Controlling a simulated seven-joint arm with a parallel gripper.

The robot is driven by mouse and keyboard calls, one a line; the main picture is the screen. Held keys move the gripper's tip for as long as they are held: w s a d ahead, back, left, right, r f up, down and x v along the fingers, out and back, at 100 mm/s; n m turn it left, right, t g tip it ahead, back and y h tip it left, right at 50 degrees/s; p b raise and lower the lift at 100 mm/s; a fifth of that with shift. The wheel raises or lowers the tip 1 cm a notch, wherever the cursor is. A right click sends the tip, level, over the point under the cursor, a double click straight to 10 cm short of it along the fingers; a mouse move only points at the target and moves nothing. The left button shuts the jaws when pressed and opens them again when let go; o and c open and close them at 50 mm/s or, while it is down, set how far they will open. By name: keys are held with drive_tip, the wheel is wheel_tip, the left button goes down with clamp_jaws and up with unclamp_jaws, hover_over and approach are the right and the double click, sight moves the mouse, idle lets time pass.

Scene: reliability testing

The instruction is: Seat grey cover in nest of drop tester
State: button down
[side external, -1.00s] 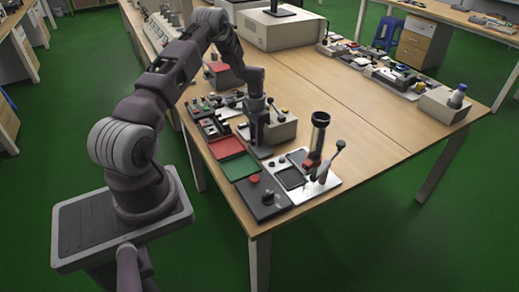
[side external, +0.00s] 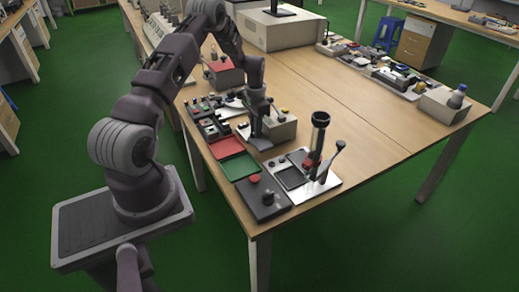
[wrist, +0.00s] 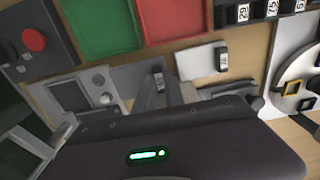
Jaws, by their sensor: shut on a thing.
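My gripper (wrist: 160,92) is in the lower middle of the wrist view, its two fingers pointing away from the camera. In the side view my gripper (side external: 262,139) is low over the table, left of the drop tester, and the piece cannot be made out. The drop tester (side external: 325,184) has a silver base, a dark upright tube and a lever. A dark square recess (side external: 290,177), apparently the nest, lies on its left; it also shows in the wrist view (wrist: 70,95).
A green tray (side external: 238,167) and a red tray (side external: 226,148) lie left of my gripper. A dark box with a red button (side external: 268,200) stands in front of the tester. A beige box (side external: 282,127) stands close behind my gripper.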

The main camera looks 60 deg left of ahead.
drive_tip(key=shift+r, duration=0.8)
